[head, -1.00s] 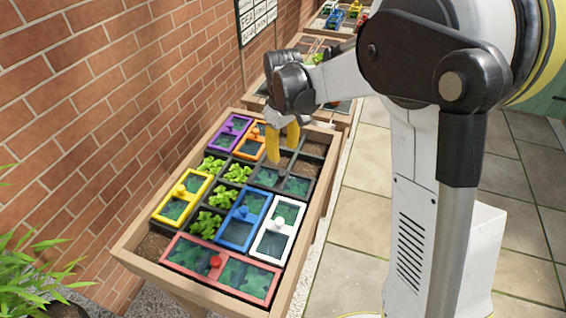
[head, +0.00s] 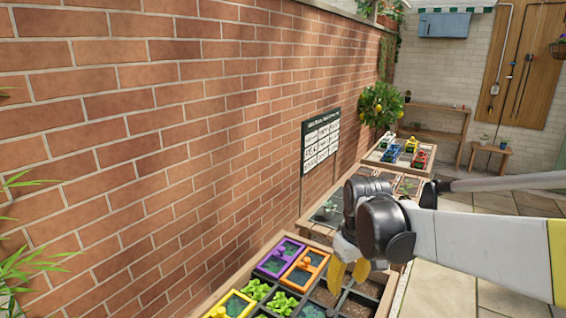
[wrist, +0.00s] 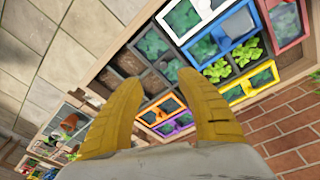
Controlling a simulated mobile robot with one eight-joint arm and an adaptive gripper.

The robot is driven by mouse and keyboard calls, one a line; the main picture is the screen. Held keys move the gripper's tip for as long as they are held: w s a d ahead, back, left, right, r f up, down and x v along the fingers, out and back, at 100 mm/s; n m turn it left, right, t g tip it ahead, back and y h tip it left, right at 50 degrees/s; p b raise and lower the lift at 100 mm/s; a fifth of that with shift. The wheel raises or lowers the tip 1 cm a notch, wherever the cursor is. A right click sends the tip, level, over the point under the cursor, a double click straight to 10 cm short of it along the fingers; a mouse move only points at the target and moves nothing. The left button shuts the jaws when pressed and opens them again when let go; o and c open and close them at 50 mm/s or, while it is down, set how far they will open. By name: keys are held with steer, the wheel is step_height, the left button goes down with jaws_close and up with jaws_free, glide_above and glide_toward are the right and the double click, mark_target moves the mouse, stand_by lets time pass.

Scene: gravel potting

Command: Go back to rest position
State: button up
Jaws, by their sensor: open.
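My gripper (head: 349,272) is open and empty, with its yellow fingers above the near wooden planter (head: 393,284) in the head view. The fingers also show spread apart in the wrist view (wrist: 158,88), with nothing between them. Inside the planter lie a purple frame (head: 280,257), an orange frame (head: 305,268) and part of a yellow frame (head: 232,304). The wrist view also shows a blue frame (wrist: 240,50), a white frame (wrist: 170,35) and a red frame (wrist: 290,18).
A lemon tree (head: 381,104) and wooden shelves (head: 440,118) stand further back. Paving (head: 440,290) on the right is clear.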

steer(key=s+d+r+m+t, duration=0.1)
steer(key=s+m+t, duration=0.1)
steer(key=s, duration=0.6)
steer(key=s+d+r+m+t, duration=0.2)
steer(key=s+m+t, duration=0.1)
steer(key=s, duration=0.6)
steer(key=shift+t, duration=0.3)
steer(key=shift+r, duration=0.1)
